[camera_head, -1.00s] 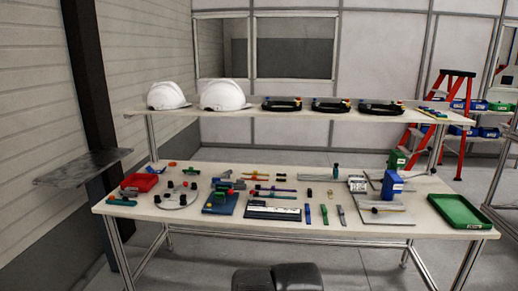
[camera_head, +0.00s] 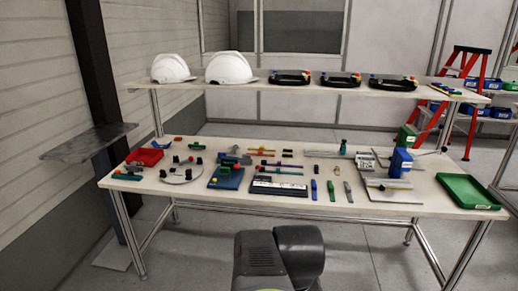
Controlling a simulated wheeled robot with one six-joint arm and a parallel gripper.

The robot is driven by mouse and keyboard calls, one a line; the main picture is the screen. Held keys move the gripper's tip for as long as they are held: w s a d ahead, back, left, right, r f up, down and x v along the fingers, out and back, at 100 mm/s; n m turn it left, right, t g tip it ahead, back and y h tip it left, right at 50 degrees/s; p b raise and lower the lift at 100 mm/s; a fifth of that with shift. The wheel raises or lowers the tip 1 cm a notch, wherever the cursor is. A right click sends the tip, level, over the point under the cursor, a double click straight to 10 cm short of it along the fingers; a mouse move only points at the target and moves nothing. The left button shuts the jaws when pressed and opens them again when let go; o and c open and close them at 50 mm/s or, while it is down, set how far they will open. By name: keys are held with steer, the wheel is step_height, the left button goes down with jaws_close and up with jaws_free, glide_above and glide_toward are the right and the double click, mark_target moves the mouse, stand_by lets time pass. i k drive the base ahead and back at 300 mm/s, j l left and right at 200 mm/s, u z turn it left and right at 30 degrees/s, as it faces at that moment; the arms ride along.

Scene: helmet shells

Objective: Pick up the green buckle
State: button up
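The workbench (camera_head: 225,206) carries several small parts, some of them green. A flat green strip (camera_head: 331,191) lies at front centre. All are too small to tell which is the green buckle. My gripper is out of view; only a dark grey part of my own arm shows at the bottom centre, in front of the bench and apart from it.
A red tray (camera_head: 144,157) stands at the left and a green tray (camera_head: 468,191) at the right. A blue box (camera_head: 400,163) stands at the right. The upper shelf (camera_head: 215,87) holds white helmets (camera_head: 229,67) and black rings (camera_head: 341,79). Grey floor (camera_head: 375,255) before the bench looks clear.

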mark_target(223, 170)
steer(key=i+j+u, duration=0.1)
steer(key=i+j, duration=0.2)
steer(key=i, duration=0.15)
steer(key=i+j, duration=0.2)
steer(key=i, duration=0.3)
steer(key=i+j+u, duration=0.15)
steer(key=i, duration=0.3)
steer(key=i+j, duration=0.3)
steer(key=i, duration=0.15)
steer(key=u, duration=0.05)
